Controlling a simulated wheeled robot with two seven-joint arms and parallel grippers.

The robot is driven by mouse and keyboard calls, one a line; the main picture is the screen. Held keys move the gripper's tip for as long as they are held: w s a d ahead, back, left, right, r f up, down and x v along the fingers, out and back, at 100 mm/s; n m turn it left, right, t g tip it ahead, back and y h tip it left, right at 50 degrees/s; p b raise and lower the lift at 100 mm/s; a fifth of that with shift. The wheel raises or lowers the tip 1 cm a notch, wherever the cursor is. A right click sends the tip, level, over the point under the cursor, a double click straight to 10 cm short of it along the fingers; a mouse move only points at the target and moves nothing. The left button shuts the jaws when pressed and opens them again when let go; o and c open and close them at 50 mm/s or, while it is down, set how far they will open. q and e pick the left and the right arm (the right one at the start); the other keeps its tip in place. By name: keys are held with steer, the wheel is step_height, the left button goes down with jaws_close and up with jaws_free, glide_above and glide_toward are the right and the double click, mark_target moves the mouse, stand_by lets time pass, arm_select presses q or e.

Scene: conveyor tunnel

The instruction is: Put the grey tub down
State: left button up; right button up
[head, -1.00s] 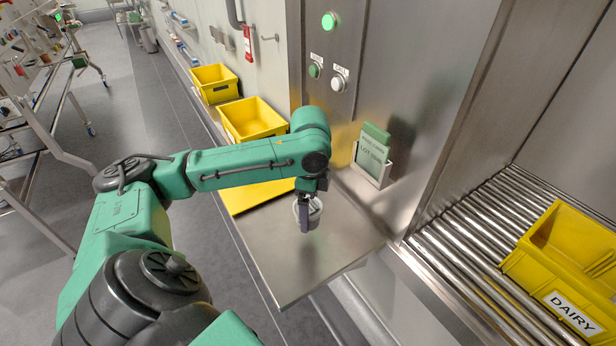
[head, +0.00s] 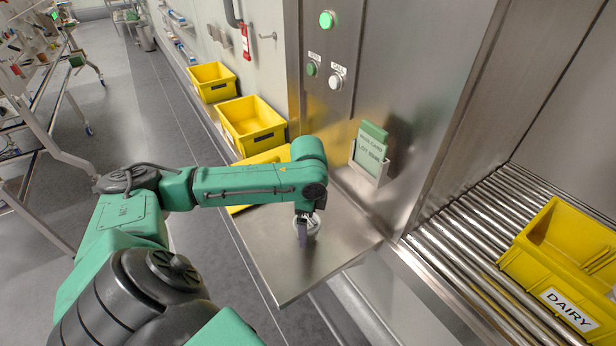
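My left gripper (head: 303,233) reaches in from the left and points down over the steel shelf (head: 290,272). It is shut on the small grey tub (head: 314,226), which is upright and partly hidden behind the near finger and the wrist. The tub is at or just above the shelf surface; I cannot tell whether it touches. My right gripper is out of view.
Yellow bins (head: 252,127) stand along the wall at the back left. A card holder (head: 369,158) is fixed to the steel wall beside the shelf. A yellow DAIRY crate (head: 535,275) sits on the rollers (head: 462,250) at right. The shelf's front is clear.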

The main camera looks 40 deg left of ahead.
arm_select(q)
step_height(320, 180, up, 12)
steer(key=shift+f, duration=0.1)
stand_by(0.5)
